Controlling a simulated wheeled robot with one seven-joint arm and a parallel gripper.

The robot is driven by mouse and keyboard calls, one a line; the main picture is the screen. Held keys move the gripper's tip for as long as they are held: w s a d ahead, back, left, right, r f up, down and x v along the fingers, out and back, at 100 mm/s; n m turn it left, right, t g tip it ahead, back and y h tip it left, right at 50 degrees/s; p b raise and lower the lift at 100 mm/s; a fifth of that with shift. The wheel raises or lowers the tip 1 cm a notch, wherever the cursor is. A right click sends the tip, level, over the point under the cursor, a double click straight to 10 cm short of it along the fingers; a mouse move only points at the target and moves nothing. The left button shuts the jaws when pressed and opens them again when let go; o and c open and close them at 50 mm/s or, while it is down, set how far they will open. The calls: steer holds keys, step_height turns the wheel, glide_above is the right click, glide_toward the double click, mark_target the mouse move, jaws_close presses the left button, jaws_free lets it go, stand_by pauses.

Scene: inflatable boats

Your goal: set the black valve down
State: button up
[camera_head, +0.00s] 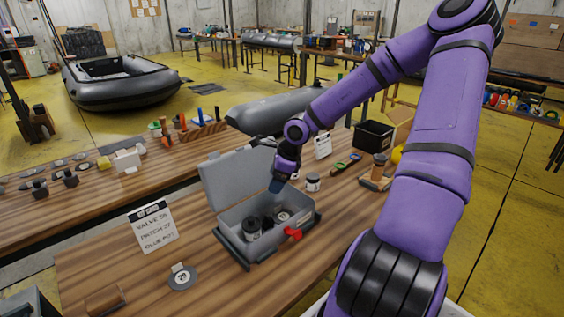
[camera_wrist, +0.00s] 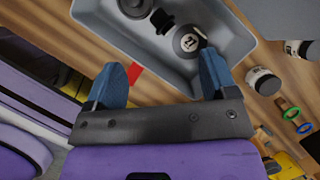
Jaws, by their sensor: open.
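The black valve (camera_head: 267,222) sits inside the open grey case (camera_head: 232,245) on the wooden bench. In the wrist view the black valve (camera_wrist: 161,20) lies between a dark round jar (camera_wrist: 135,6) and a grey disc with a dark centre (camera_wrist: 188,42). My gripper (camera_head: 277,185) is above the case, its blue fingertips pointing down. In the wrist view my gripper (camera_wrist: 160,78) has its two blue fingers wide apart with nothing between them. The valve is clear of both fingers. Its underside is hidden.
The case's raised lid (camera_head: 240,180) stands at the back. A red latch (camera_head: 293,233) is on its front. A small jar (camera_head: 313,182) stands to the right, a note card (camera_head: 153,227) and a disc patch (camera_head: 183,277) to the left. The bench's front left is mostly clear.

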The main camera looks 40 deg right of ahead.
steer(key=a+r+n+t+h, duration=0.1)
steer(key=a+r+n+t, duration=0.3)
steer(key=a+r+n, duration=1.25)
steer(key=s+a+r+n+g, duration=0.1)
steer(key=s+a+r+n, duration=0.2)
steer(key=s+r+n, duration=0.7)
steer(key=s+d+r+h, duration=0.1)
steer(key=s+d, duration=0.1)
steer(key=s, duration=0.5)
steer(key=s+d+r+g+h, duration=0.1)
steer(key=s+d, duration=0.1)
steer(key=s, duration=0.4)
steer(key=shift+s+r, duration=0.3)
steer(key=shift+s, duration=0.05)
steer(key=shift+d, duration=0.1)
steer(key=shift+c, duration=0.3)
